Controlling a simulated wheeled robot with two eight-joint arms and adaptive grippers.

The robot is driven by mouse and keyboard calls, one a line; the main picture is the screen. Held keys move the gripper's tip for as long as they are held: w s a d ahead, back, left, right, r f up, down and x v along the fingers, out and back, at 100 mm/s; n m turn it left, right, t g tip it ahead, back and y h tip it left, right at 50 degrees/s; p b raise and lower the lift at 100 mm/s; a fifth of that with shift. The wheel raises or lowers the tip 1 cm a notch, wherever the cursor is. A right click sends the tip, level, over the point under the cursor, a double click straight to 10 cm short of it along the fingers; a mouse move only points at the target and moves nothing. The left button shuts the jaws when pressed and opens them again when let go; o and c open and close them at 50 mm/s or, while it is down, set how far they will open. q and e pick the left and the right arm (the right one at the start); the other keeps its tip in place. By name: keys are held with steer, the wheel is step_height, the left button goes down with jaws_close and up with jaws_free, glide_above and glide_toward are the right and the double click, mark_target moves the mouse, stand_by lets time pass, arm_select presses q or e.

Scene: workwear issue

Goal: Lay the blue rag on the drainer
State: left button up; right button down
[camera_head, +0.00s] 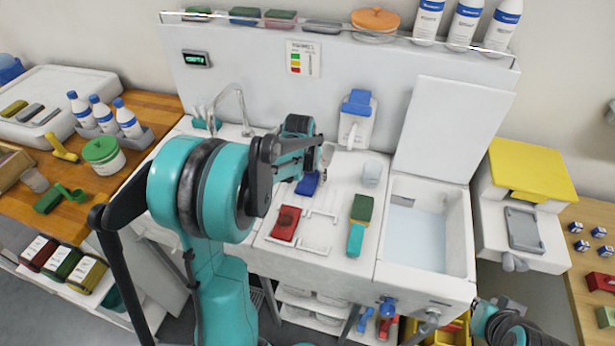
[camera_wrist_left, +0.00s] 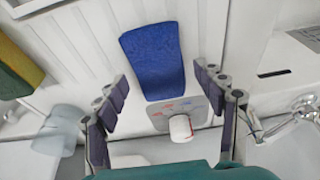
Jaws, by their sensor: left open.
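The blue rag (camera_head: 308,184) lies flat on the white ribbed drainer (camera_head: 340,248), behind a red pad. In the left wrist view the rag (camera_wrist_left: 153,60) shows whole, with ribs around it. My left gripper (camera_head: 311,160) hangs just behind and above the rag in the head view, partly hiding the area there. In the left wrist view my left gripper (camera_wrist_left: 158,95) has its fingers spread wide. Nothing is between them in their hold; the rag appears beyond the fingertips. My right gripper is out of view; only part of that arm shows at the lower right.
A red pad (camera_head: 285,223), a green-and-teal brush or sponge (camera_head: 358,225) and a clear cup (camera_head: 372,173) stand on the drainer. A grey plate with a white knob (camera_wrist_left: 180,128) is beside the rag. A tap (camera_wrist_left: 290,120) stands close by. A basin (camera_head: 415,235) is right.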

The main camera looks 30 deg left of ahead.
mark_target(305, 187)
arm_select(q)
steer(key=a+p+v, duration=0.1)
steer(key=p+v, duration=0.2)
steer(key=v, duration=0.7)
steer(key=s+d+r+m+t, duration=0.2)
steer(key=s+d+r+t, duration=0.1)
steer(key=s+d, duration=1.3)
steer(key=shift+s+m+t+h, duration=0.4)
steer(key=shift+t, duration=0.1)
step_height(305, 187, down, 5)
steer(key=b, duration=0.4)
steer(key=shift+b, duration=0.3)
